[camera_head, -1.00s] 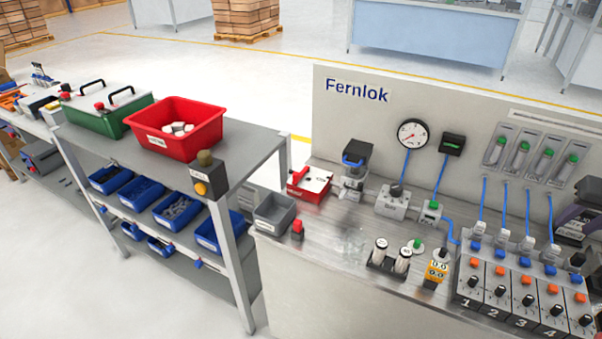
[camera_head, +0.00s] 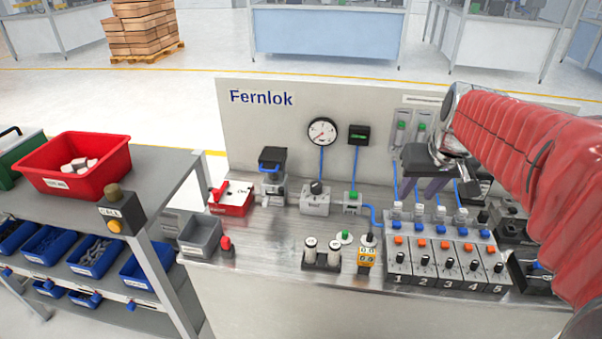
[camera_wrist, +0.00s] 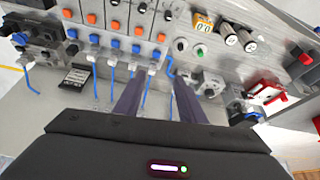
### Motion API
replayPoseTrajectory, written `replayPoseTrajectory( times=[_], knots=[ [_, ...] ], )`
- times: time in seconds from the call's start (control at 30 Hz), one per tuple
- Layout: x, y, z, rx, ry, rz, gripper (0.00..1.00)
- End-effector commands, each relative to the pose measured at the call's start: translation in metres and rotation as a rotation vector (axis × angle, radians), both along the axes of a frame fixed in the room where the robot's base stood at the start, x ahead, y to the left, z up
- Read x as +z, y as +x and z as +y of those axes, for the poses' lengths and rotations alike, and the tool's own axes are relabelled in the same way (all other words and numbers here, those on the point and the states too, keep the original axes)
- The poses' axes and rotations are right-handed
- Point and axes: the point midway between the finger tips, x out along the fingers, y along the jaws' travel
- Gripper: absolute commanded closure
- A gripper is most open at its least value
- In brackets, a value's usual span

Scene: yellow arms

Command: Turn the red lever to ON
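The box also shows at the right of the wrist view (camera_wrist: 266,91). My gripper (camera_head: 426,190) is above the back of the bench, behind the numbered valve block and well right of the lever. In the wrist view its two fingers (camera_wrist: 157,82) are apart with nothing between them.
A clamp-like device (camera_head: 271,180), a grey valve block (camera_head: 316,203) and a round gauge (camera_head: 322,132) lie between the lever and my gripper. A grey bin (camera_head: 200,236) and a red knob (camera_head: 226,244) stand in front of the red box.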

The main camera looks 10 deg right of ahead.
Motion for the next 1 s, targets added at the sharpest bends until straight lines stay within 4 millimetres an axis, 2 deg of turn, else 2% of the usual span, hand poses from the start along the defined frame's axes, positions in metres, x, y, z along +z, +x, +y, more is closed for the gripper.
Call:
replayPoseTrajectory(
  times=[0.03,0.2,0.5,0.7,0.8,1.0],
  knots=[
    [0.003,-0.010,0.016,0.017,-0.003,-0.006,0.64],
    [0.004,-0.044,0.059,0.048,-0.004,-0.018,0.64],
    [-0.008,-0.109,0.118,0.107,-0.002,-0.042,0.64],
    [-0.024,-0.149,0.144,0.141,0.002,-0.058,0.64],
    [-0.031,-0.163,0.152,0.152,0.004,-0.064,0.64],
    [-0.037,-0.173,0.157,0.159,0.005,-0.065,0.64]
  ],
)
